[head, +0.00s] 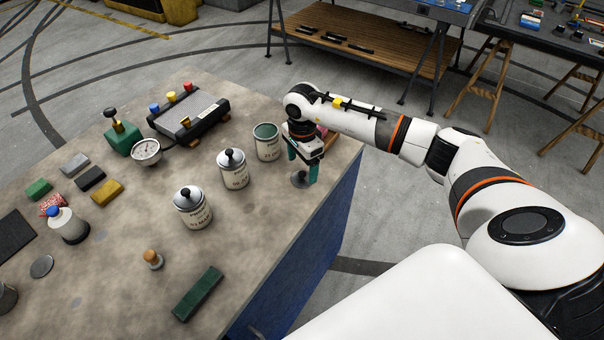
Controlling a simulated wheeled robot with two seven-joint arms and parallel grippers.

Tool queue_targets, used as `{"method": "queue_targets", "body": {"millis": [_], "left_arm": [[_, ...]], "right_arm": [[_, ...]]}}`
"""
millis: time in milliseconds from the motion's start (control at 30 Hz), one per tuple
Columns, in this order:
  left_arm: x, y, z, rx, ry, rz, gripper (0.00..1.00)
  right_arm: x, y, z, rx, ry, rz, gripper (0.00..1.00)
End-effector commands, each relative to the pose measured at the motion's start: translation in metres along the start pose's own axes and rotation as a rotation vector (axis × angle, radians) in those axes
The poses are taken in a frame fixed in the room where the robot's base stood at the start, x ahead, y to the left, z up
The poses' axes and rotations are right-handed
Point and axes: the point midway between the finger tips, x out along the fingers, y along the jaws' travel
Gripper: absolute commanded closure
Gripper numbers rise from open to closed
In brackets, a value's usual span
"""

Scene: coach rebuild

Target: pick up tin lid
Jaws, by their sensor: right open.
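The tin lid (300,180), a small grey disc with a knob, lies on the bench top near its right edge. My right gripper (302,171) is right above it, pointing down with its teal fingers open. The fingers stand around the lid's knob as seen from here; I cannot tell whether they touch it. An open tin (267,147) with a green inside stands just left of the gripper. Two more white tins, the middle one (234,175) and the front one (193,212), wear grey lids with dark knobs. My left gripper is not in view.
A reddish object (327,141) lies partly hidden behind the gripper. A button box (187,118), a gauge (146,151), a wooden-knobbed piece (152,260) and a green block (197,293) are on the bench (110,235). The bench's right edge is close to the lid.

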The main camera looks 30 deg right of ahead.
Motion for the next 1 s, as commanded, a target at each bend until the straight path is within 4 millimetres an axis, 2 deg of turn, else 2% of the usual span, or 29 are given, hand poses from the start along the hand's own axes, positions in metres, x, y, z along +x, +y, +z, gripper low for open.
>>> {"method": "queue_targets", "body": {"millis": [33, 67, 200, 500, 800, 1000], "left_arm": [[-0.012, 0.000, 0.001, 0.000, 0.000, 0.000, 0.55], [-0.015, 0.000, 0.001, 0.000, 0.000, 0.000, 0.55], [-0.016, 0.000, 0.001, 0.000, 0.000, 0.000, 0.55], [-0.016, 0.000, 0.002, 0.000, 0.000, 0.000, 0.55], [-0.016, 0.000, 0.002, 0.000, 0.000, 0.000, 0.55], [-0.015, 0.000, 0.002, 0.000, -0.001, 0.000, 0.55]], "right_arm": [[0.004, -0.002, -0.002, 0.001, 0.003, -0.006, 0.21], [0.008, -0.003, -0.003, 0.001, 0.002, -0.006, 0.21], [0.027, -0.001, -0.002, 0.001, 0.002, -0.002, 0.21], [0.033, -0.001, -0.002, 0.001, 0.001, 0.000, 0.22], [0.032, -0.001, -0.002, 0.001, 0.001, 0.000, 0.71], [0.032, -0.001, -0.002, 0.001, 0.001, 0.001, 0.72]]}}
